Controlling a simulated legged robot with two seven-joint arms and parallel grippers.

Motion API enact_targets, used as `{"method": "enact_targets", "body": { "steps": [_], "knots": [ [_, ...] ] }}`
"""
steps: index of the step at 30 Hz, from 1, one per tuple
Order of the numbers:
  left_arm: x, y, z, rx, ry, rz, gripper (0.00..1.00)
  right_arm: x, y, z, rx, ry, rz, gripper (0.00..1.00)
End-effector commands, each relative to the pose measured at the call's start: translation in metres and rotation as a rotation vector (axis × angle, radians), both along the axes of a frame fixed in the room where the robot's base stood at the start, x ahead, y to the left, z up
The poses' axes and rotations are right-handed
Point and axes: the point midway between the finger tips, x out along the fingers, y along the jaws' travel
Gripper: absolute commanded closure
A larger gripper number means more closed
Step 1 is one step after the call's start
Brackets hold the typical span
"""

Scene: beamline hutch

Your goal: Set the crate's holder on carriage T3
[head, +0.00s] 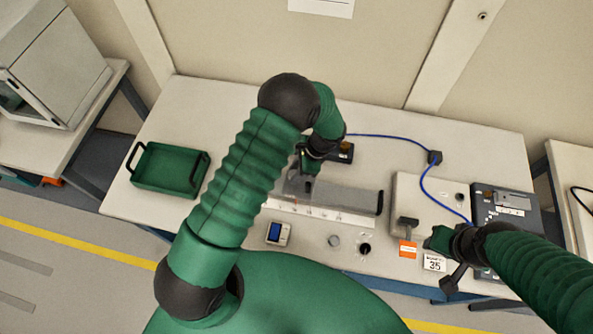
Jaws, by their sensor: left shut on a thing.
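The green crate (168,171) with black handles stands at the table's left and looks empty. My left gripper (308,166) is over the middle of the table, above the near-left part of a grey rail (345,198). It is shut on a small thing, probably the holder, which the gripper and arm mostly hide. I cannot tell whether this thing touches a carriage. A pale strip with marks (315,213) runs along the rail's front; the carriage labels are too small to read. My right gripper (446,252) is at the right front, and its jaws are unclear.
A blue cable (390,137) runs from a dark box behind the rail to the right. A pale panel with an orange tag (408,249), a sign reading 35 (434,263) and a dark instrument (505,205) fill the right side. A small blue-screened device (278,233) sits in front.

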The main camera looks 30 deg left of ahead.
Motion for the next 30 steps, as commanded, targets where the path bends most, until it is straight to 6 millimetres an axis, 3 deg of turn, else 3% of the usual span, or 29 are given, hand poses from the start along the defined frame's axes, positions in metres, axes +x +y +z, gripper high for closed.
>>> {"method": "enact_targets", "body": {
  "steps": [30],
  "knots": [
    [0.0,0.0,-0.01,0.0,0.0,0.0,1.0,0.0,0.0,-0.007,0.0,0.0,0.0,0.64]
  ]
}}
